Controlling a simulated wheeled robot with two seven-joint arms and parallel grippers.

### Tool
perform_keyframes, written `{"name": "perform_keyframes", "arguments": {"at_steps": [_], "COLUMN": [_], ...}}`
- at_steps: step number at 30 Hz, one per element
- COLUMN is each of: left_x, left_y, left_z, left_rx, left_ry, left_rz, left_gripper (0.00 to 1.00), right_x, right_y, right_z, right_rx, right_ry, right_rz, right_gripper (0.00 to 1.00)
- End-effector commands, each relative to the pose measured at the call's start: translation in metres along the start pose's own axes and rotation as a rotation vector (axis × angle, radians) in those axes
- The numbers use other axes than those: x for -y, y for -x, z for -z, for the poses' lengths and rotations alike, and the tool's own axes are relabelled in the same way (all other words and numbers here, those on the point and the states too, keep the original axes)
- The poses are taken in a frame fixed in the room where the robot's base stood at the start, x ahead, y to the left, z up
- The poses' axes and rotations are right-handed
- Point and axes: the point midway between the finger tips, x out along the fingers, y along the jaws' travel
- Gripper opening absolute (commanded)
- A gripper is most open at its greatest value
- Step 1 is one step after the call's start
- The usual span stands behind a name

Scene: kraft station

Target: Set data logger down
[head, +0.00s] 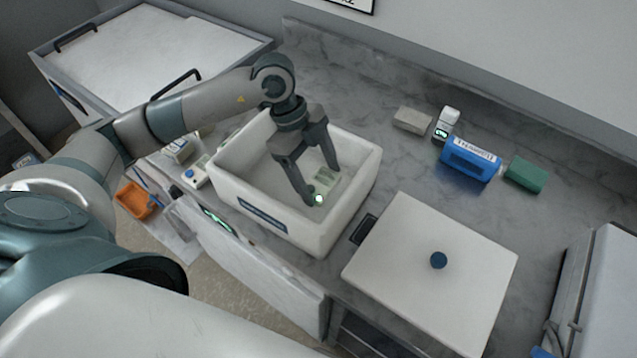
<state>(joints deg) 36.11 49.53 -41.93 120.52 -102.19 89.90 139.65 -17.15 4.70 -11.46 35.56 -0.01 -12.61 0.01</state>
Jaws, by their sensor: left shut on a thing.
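My left gripper (322,188) reaches down inside an open white box (228,192) on the marble counter. It is shut on a small pale thing with a bright greenish-white spot, which I take to be the data logger (318,199). The fingers hide most of it, and I cannot tell whether it touches the box floor. Pale greenish pieces (326,175) show between and behind the fingers, low in the box. My right gripper is not in view.
A white lid (410,235) with a blue knob lies right of the box. Behind stand a grey block (412,120), a white device (445,123), a blue case (470,160) and a green block (526,174). Small devices (194,177) sit left of the box. The back counter is mostly clear.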

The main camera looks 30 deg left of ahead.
Motion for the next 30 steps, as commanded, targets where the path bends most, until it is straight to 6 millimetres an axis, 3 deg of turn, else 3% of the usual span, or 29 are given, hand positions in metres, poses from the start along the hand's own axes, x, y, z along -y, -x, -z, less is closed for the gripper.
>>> {"name": "perform_keyframes", "arguments": {"at_steps": [8,18,29,30], "left_x": [-0.001,-0.001,-0.001,-0.001], "left_y": [-0.003,-0.033,-0.036,-0.036], "left_z": [-0.001,-0.014,-0.015,-0.015], "left_rx": [0.000,0.001,0.001,0.001], "left_ry": [0.001,0.001,0.000,0.000], "left_rz": [-0.002,-0.002,-0.001,-0.001], "left_gripper": [0.48,0.48,0.48,0.76], "right_x": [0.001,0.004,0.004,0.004], "right_y": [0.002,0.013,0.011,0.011], "right_z": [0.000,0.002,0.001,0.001], "right_rx": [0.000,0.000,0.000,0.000], "right_ry": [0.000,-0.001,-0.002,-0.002], "right_rz": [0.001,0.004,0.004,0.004], "right_gripper": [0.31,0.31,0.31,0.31]}}
